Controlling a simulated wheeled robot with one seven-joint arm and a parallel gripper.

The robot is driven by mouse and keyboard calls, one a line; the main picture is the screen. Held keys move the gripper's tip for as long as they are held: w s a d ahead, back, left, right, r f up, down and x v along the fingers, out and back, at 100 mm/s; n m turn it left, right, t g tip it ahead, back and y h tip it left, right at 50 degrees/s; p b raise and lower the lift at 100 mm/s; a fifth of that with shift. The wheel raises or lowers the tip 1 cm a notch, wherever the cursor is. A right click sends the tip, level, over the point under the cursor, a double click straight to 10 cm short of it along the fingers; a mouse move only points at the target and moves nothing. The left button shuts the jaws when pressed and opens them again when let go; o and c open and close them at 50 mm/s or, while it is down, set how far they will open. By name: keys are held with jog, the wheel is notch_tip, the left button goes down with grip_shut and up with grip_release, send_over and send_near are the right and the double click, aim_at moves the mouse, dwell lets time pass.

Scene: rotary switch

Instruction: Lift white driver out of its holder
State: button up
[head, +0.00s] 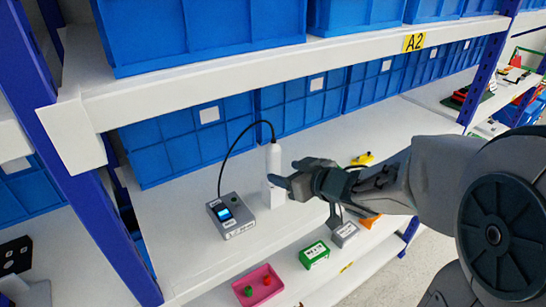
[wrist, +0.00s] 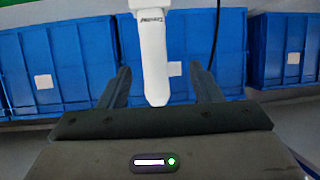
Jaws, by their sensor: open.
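The white driver (head: 272,158) stands upright on the shelf, with a black cable leaving its top. Its lower end is at a white holder (head: 273,197), partly hidden behind my gripper. My gripper (head: 284,181) reaches in from the right at the driver's lower part. In the wrist view the white driver (wrist: 154,50) lies between the two spread fingers of my gripper (wrist: 160,84), with gaps on both sides. The fingers are open and not closed on it. The holder cannot be made out in the wrist view.
A grey control box (head: 231,215) with a lit screen stands left of the holder, joined by the cable. Blue bins (head: 190,137) line the back. A green box (head: 314,254), a grey box (head: 345,234) and a pink tray (head: 259,286) are nearer the front.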

aim_at(275, 169)
jog(key=x, duration=0.4)
jog(key=shift+w+d+x, duration=0.1)
jog(key=shift+d+x, duration=0.05)
jog(key=shift+x, duration=1.1)
jog(key=shift+w+d+x, duration=0.1)
jog(key=shift+d+x, duration=0.05)
jog(key=shift+x, duration=1.1)
jog(key=shift+f, duration=0.1)
jog(key=c, duration=1.2)
grip_shut()
notch_tip(275, 169, up, 10)
jog(key=p, duration=0.2)
jog(key=shift+p, duration=0.4)
